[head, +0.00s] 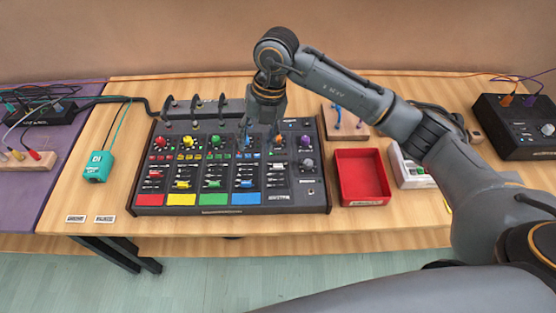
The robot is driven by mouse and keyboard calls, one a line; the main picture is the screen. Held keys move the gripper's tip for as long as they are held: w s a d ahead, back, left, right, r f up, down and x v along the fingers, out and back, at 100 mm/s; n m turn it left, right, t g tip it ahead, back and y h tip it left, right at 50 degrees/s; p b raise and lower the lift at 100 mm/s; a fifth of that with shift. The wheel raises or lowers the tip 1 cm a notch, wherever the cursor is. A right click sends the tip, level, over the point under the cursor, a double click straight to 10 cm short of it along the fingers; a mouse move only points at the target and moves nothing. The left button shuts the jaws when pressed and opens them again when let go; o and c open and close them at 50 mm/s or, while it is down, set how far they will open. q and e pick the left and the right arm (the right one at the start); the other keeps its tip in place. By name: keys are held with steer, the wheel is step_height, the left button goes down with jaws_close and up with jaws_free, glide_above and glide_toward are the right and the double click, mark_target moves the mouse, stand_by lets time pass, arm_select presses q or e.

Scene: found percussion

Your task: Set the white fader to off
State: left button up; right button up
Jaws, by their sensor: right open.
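A dark mixer panel (222,211) with coloured channel strips lies on the wooden table. My right gripper (259,138) is open and points down over the upper part of the panel, around the blue and white strips. It hides some of the knobs there. Whether its fingers touch the panel I cannot tell. My left gripper is not in view.
A red tray (345,198) stands close to the panel's right side, with a white device (410,170) beyond it. A teal box (98,167) and two small labels lie left of the panel. Cables run behind it. Bare table lies in front.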

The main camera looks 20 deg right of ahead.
mark_target(278, 165)
steer(key=w+d+m+h, duration=0.1)
steer(key=d+h, duration=0.2)
steer(key=d, duration=0.3)
steer(key=f+p, duration=0.1)
steer(key=f, duration=0.3)
steer(key=f+p, duration=0.1)
steer(key=f, duration=0.3)
steer(key=f+p, duration=0.1)
steer(key=f, duration=0.3)
steer(key=shift+w+a+f, duration=0.15)
steer(key=shift+a+f, duration=0.15)
steer(key=shift+f, duration=0.05)
jaws_close()
